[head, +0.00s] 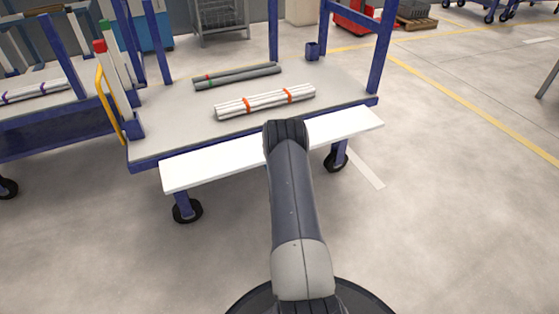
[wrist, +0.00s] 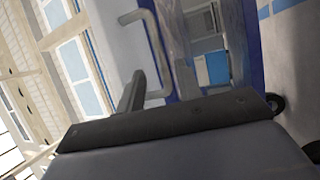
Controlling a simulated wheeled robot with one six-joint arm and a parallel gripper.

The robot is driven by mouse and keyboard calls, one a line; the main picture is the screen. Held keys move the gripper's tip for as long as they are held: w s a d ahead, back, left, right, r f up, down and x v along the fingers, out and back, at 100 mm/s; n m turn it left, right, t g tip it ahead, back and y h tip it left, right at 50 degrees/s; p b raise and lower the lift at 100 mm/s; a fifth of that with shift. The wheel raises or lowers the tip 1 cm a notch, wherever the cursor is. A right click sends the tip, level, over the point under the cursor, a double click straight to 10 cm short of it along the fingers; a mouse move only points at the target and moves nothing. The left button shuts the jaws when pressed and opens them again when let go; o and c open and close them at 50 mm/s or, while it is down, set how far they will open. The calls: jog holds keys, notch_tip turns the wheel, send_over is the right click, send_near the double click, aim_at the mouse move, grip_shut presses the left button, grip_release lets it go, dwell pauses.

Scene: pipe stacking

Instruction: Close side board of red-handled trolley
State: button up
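The trolley (head: 165,125) has a blue frame and a grey deck. A post with a red top (head: 100,46) and a yellow bar stand at its left end. Its white side board (head: 215,168) is folded out along the front edge, roughly flat and below deck level. My arm crosses over the board's middle in the head view and hides my gripper there. In the wrist view one dark finger-like part of my gripper (wrist: 131,95) shows, beside a grey bent bar (wrist: 152,45) that looks like a handle. Whether they touch is unclear. The finger gap is hidden.
White pipes with orange bands (head: 266,102) and grey pipes (head: 237,76) lie on the deck. Another blue trolley (head: 40,130) stands close at left. Black wheels (head: 187,211) are under the board. The floor at right (head: 450,200) is clear.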

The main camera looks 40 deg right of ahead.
jog(key=b+x, duration=0.1)
jog(key=x, duration=0.6)
jog(key=shift+b, duration=0.3)
jog(key=shift+c, duration=0.5)
grip_shut()
